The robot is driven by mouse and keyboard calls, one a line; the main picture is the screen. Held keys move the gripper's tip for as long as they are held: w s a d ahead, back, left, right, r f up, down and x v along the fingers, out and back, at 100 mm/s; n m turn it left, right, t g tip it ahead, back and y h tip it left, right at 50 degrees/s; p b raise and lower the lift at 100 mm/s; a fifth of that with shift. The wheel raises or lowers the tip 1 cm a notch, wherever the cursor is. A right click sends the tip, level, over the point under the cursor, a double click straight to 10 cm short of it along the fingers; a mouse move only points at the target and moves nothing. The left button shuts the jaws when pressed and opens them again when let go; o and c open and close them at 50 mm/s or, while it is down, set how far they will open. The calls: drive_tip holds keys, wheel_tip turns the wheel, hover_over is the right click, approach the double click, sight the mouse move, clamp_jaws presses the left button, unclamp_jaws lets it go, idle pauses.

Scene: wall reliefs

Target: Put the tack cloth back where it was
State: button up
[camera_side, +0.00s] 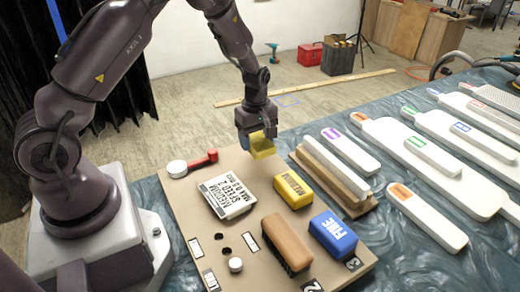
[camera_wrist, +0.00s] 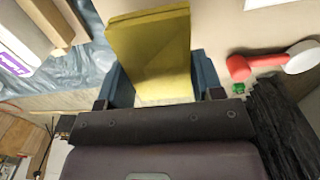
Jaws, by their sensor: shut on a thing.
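The yellow tack cloth (camera_side: 262,146) is a folded pad. My gripper (camera_side: 257,140) is shut on it and holds it above the far edge of the tan board (camera_side: 185,205). In the wrist view the cloth (camera_wrist: 150,50) stands out between the two blue-grey fingers of my gripper (camera_wrist: 160,80). Whether its lower edge touches the board cannot be told.
White panels (camera_side: 425,165) lie at the right. The board's far middle looks clear.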

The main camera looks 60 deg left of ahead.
drive_tip(key=shift+w+a+f, duration=0.15)
drive_tip(key=shift+w+f, duration=0.3)
drive_tip(key=shift+f, duration=0.15)
drive_tip(key=shift+w+f, duration=0.15)
drive_tip(key=shift+f, duration=1.5)
drive_tip(key=shift+f, duration=0.2)
drive_tip(key=o, duration=0.8)
drive_tip(key=shift+o, duration=0.2)
drive_tip(key=shift+r, duration=0.1)
